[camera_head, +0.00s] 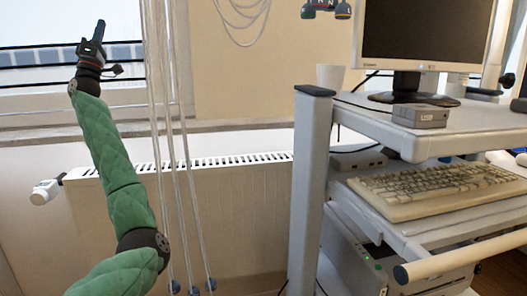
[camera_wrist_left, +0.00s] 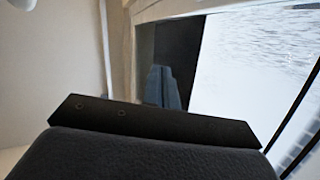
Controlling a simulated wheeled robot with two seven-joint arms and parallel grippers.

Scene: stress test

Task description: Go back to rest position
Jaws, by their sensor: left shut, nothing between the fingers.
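My left gripper (camera_head: 97,32) is at the upper left of the head view, raised in front of the window and pointing up. Its fingers are shut with nothing between them. My left arm, in a green quilted sleeve, rises from the bottom left below it. In the left wrist view a dark part of my gripper fills the lower middle, with the window frame and bright pane behind it. My right gripper is in neither view.
Hanging cords (camera_head: 166,150) run down just right of my left arm. A radiator (camera_head: 235,205) stands below the window. At right is a grey cart (camera_head: 308,190) with a monitor (camera_head: 425,35), a USB box (camera_head: 420,116) and a keyboard (camera_head: 435,190).

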